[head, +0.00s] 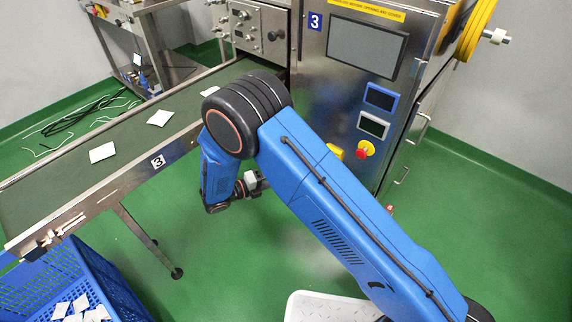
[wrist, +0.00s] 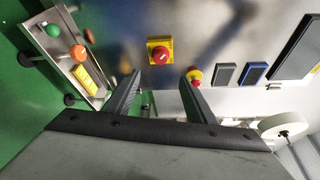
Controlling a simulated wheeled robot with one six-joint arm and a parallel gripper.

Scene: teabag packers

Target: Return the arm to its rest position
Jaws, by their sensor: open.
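My blue arm (head: 335,205) reaches up from the bottom right of the head view and bends at a black elbow joint (head: 236,118). Its forearm hangs down beside the conveyor, in front of the machine. In the wrist view my gripper (wrist: 162,80) shows two dark fingers spread apart, with nothing between them. In the head view the gripper itself is mostly hidden behind the arm.
The steel machine (head: 335,100) has a screen and a red stop button (head: 365,150). A green conveyor (head: 60,178) carries several white teabags. A blue crate (head: 105,270) with teabags stands bottom left, a white tray (head: 300,308) at bottom centre. Green floor lies clear at right.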

